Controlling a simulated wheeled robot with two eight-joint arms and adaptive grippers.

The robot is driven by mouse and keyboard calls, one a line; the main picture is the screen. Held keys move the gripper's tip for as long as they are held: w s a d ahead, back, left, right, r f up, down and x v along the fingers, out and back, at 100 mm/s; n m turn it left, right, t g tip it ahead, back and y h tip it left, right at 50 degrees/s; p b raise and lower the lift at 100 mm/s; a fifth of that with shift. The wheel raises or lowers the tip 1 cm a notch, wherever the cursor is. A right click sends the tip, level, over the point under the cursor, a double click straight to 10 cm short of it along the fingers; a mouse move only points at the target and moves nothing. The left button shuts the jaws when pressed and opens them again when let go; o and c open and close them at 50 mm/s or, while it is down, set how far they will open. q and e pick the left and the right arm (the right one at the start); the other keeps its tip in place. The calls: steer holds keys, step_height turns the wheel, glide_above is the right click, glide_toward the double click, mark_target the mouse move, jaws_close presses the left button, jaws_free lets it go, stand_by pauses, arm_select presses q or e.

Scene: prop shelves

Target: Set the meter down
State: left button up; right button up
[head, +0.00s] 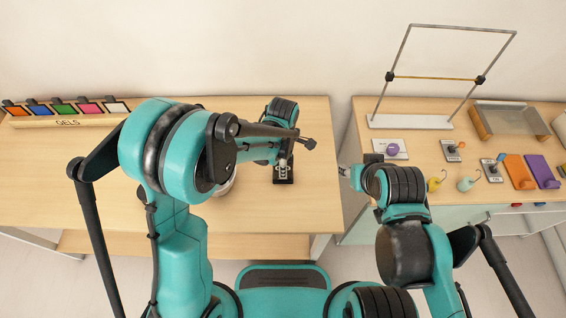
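My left gripper (284,168) points down over the right part of the left table (60,185). A small dark shape with a light part shows at its tips; I cannot tell whether this is the meter, or whether the fingers are shut on it. No other thing is clearly recognisable as the meter. A pale rounded object (228,184) on the table is mostly hidden behind my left arm. My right gripper (346,172) is by the gap between the two tables, pointing left, with nothing visible in it; its fingers are too small to read.
A wooden rack labelled GELS (68,121) stands at the back left.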

arm_select(q)
steer(key=shift+r, duration=0.25)
step_height(320, 180, up, 12)
steer(key=p, duration=0.3)
steer(key=shift+f, duration=0.25)
steer(key=shift+a+r, duration=0.2)
steer(key=shift+r, duration=0.15)
steer(key=s+a+r+m+t, duration=0.3)
steer(key=s+a+m, duration=0.3)
steer(key=a+m, duration=0.2)
steer(key=s+a+r+m+t, duration=0.4)
steer(key=s+a+r+m, duration=0.1)
steer(key=a+m, duration=0.4)
steer(key=shift+s+a+r+m, duration=0.2)
steer(key=shift+s+m, duration=0.3)
steer(key=shift+s, duration=0.05)
steer(key=shift+f, duration=0.1)
